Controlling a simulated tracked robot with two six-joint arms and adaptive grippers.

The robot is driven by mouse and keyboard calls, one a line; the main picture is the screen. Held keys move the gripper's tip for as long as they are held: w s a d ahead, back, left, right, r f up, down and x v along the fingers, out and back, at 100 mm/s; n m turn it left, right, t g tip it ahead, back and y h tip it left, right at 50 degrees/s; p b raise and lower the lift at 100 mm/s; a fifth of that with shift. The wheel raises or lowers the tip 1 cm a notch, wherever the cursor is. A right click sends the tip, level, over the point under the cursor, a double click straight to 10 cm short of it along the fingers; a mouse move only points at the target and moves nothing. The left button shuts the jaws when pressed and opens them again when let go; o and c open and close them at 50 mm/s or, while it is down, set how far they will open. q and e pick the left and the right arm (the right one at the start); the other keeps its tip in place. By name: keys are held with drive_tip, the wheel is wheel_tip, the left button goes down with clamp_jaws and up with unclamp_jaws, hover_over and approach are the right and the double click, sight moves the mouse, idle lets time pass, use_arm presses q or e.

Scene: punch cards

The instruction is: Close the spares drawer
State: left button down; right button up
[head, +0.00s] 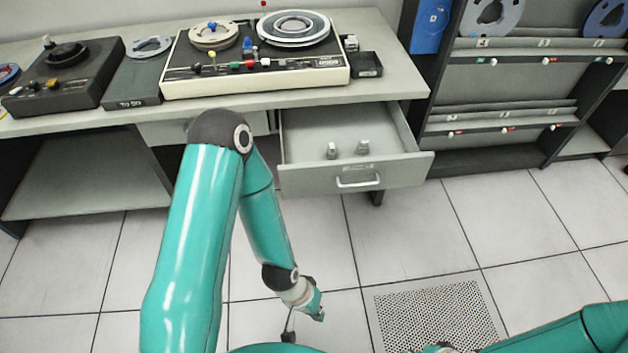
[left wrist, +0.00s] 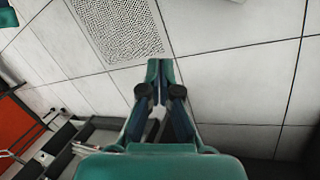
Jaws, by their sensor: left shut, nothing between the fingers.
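The spares drawer (head: 352,183) is pulled out from under the desk in the head view. Its grey front has a light handle (head: 358,181) and a small label. Two small metallic pieces (head: 347,150) stand inside it. My left gripper (head: 318,311) is low over the floor, in front of and below the drawer, apart from it. In the left wrist view its fingers (left wrist: 160,66) are together with nothing between them. My right arm shows at the lower right of the head view, but I cannot make out its fingers.
The desk (head: 390,86) carries a tape machine (head: 255,75), a dark device (head: 65,75) and a small black box (head: 366,64). A rack with reels (head: 490,150) stands to the right. The tiled floor (head: 410,225) before the drawer is clear, with a perforated tile (head: 435,315).

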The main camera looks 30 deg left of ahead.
use_arm(q)
drive_tip(key=shift+a, duration=0.1)
drive_tip(key=shift+w, duration=0.1)
drive_tip(key=m+t+y+b, duration=1.3)
drive_tip(key=t+y+b, duration=0.1)
drive_tip(key=b, duration=0.2)
approach(305, 181)
drive_tip(key=x, duration=0.7)
drive_tip(key=shift+w+a+f, duration=0.1)
drive_tip(key=shift+w+f, duration=0.05)
drive_tip(key=shift+w, duration=0.05)
